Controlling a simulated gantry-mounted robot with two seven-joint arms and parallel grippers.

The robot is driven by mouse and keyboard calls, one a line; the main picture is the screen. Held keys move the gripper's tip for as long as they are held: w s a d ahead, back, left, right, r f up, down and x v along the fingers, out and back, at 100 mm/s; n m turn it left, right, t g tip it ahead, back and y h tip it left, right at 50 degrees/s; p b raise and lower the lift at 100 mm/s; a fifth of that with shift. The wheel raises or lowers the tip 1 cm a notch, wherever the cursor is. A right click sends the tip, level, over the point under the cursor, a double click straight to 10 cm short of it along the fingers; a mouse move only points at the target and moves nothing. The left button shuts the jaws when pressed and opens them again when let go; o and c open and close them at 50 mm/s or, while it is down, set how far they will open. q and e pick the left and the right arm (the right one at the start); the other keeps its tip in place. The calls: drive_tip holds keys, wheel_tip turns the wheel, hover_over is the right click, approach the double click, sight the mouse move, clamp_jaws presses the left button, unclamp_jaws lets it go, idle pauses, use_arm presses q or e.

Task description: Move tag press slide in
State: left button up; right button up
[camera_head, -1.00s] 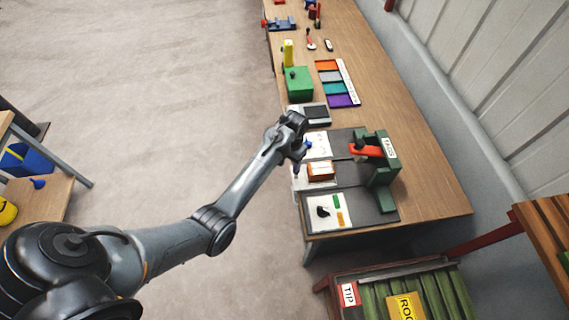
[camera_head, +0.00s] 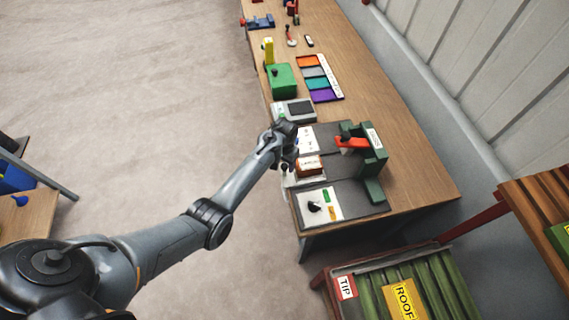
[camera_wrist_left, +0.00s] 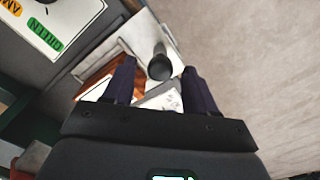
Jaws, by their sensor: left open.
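The green tag press (camera_head: 375,160) with its red lever (camera_head: 351,142) stands on a dark mat at the near end of the bench. Left of it, a white slide (camera_head: 305,182) carries a reddish-brown block (camera_head: 309,165). In the left wrist view, a dark round knob (camera_wrist_left: 160,66) stands up from the white slide (camera_wrist_left: 142,47), and the brown block (camera_wrist_left: 95,80) lies to its left. My left gripper (camera_head: 287,165) is at the slide's outer end. Its fingers (camera_wrist_left: 157,70) are open, one on each side of the knob in the picture; I cannot tell whether they touch it. My right gripper is not visible.
A white card (camera_head: 319,204) with green and amber labels lies on the near mat. A grey device (camera_head: 293,110), green box (camera_head: 282,80) and coloured tray (camera_head: 319,78) stand farther along the bench. A slatted crate (camera_head: 405,290) is below.

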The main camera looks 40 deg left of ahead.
use_arm(q)
drive_tip(key=shift+f, duration=0.35)
clamp_jaws()
